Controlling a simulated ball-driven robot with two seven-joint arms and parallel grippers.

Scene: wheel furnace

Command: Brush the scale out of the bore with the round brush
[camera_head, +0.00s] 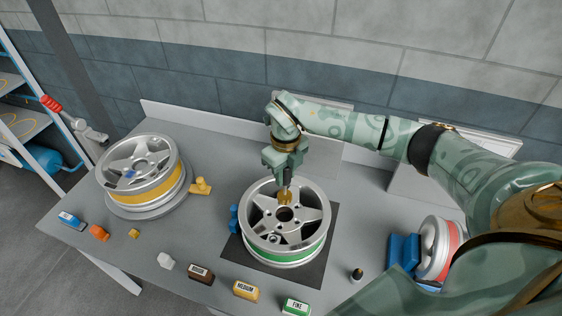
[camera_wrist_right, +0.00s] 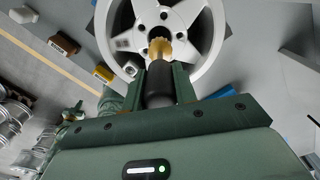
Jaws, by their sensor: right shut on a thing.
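The silver wheel with a green band (camera_head: 285,259) lies flat on a dark mat (camera_head: 318,262) on the grey bench, its round centre bore facing up. My right gripper (camera_head: 286,180) is above the wheel's far side, shut on the round brush. The brush has brass-coloured bristles (camera_wrist_right: 160,47) and a dark handle (camera_wrist_right: 158,85), which sits between the fingers in the right wrist view. In the head view the bristles (camera_head: 285,196) show just behind the bore. I cannot tell how high above the hub they are. Scale inside the bore is not visible. My left gripper is not in view.
A yellow-banded wheel (camera_head: 160,187) sits on a round grey stand at left. A red-banded wheel (camera_head: 455,248) stands at right beside a blue block (camera_head: 402,250). Brown, MEDIUM (camera_head: 246,291) and FINE (camera_head: 296,306) blocks line the front edge. A small dark bottle (camera_head: 357,274) stands right of the mat.

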